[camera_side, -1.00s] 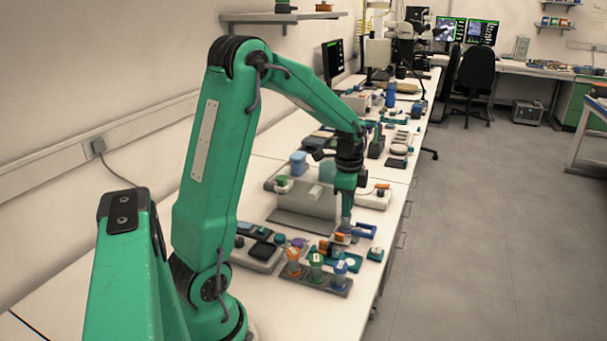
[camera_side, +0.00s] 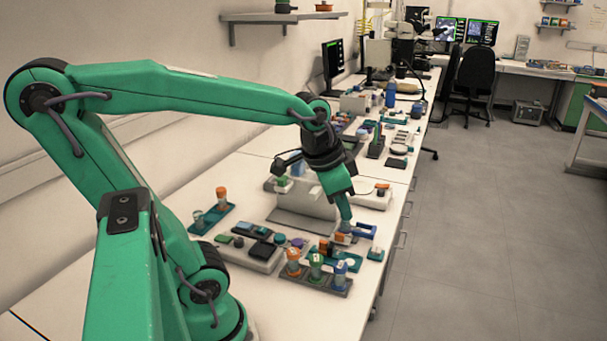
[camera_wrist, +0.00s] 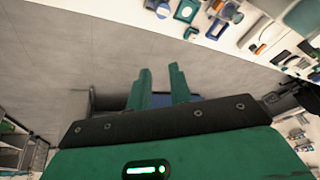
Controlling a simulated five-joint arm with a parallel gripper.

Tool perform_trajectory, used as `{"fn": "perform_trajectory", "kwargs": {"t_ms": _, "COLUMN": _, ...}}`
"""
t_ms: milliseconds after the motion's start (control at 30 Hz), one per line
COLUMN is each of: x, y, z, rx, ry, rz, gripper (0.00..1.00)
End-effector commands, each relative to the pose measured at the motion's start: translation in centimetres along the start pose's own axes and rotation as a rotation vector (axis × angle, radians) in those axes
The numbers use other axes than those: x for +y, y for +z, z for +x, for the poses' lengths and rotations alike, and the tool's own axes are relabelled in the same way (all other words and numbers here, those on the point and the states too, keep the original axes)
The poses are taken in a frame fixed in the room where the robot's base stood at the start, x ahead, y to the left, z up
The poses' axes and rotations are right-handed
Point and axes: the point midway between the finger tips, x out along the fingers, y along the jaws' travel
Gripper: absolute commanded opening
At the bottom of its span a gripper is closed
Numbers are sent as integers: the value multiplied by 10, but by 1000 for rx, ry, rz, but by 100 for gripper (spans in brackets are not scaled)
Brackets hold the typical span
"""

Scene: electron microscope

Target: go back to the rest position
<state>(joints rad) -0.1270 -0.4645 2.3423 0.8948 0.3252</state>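My gripper (camera_side: 346,226) hangs tilted on my green arm, and in the side view it appears over the right part of the bench. Its height above the bench is hard to judge. In the wrist view its two green fingers (camera_wrist: 159,72) stand apart with an empty gap between them. Behind them are the grey floor and a dark bluish thing I cannot make out.
The white bench (camera_side: 262,312) holds a rack (camera_side: 310,280) with orange, green and blue capped vials. A blue holder (camera_side: 362,230) lies near the fingertips. A teal tray (camera_side: 212,216) with an orange-capped vial stands near my arm. A grey floor (camera_side: 480,240) lies right of the bench.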

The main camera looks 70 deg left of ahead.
Motion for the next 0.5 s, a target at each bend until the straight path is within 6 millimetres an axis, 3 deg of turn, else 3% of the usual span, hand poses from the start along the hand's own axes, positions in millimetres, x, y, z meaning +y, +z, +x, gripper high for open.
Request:
{"fn": "perform_trajectory", "kwargs": {"t_ms": 200, "x": 26, "y": 21, "z": -18, "rx": 78, "ry": 11, "rz": -110, "gripper": 21}}
{"fn": "perform_trajectory", "kwargs": {"t_ms": 500, "x": 43, "y": 38, "z": -25, "rx": 128, "ry": 31, "rz": -203, "gripper": 21}}
